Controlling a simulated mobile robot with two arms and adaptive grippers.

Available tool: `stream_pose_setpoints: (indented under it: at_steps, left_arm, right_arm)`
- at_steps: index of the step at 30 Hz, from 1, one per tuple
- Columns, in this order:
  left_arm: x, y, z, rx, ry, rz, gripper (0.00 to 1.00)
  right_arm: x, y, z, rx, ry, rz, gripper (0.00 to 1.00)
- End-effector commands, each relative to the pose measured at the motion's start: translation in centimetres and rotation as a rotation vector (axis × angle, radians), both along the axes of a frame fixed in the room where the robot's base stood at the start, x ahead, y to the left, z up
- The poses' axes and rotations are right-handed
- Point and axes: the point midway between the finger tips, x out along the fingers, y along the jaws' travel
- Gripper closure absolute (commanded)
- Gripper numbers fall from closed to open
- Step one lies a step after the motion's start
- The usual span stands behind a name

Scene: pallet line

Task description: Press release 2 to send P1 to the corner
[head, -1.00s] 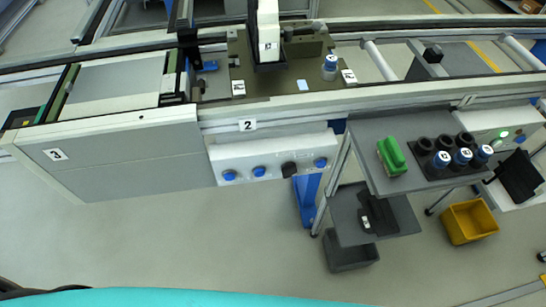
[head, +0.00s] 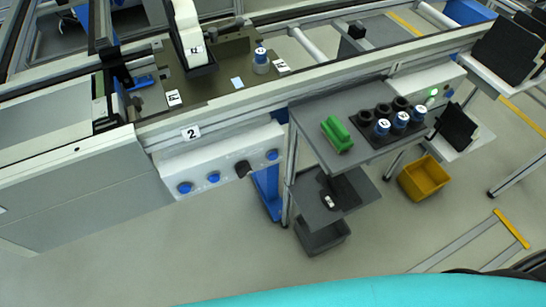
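The white button panel (head: 222,157) hangs on the front of the line under the label 2 (head: 190,133). It carries blue buttons, one at its left end (head: 185,187), one beside it (head: 213,177) and one at its right end (head: 272,154), plus a black knob (head: 242,169). I cannot read which of these is the release. Above the panel, an olive-brown pallet plate (head: 208,86) sits on the line. Neither gripper shows.
Open floor lies in front of the panel and cart.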

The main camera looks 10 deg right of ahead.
Motion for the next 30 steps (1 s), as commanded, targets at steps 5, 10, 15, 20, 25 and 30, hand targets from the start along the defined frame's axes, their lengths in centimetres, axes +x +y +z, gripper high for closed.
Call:
stream_pose_setpoints:
  at_steps: [5, 10, 15, 20, 25, 30]
  left_arm:
    - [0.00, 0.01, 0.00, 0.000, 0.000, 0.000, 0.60]
    - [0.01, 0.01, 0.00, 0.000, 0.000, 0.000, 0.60]
    - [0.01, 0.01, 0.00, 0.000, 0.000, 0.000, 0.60]
    - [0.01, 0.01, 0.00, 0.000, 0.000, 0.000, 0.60]
    - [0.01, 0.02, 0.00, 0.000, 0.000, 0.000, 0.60]
    - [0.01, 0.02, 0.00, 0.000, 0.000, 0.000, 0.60]
  right_arm:
    - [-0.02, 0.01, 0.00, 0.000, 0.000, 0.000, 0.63]
    - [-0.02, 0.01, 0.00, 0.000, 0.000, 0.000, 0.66]
    - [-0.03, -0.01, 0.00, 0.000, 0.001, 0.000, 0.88]
    - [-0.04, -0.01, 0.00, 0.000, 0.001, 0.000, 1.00]
    - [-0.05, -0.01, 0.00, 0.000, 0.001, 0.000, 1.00]
    - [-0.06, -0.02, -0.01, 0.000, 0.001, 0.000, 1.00]
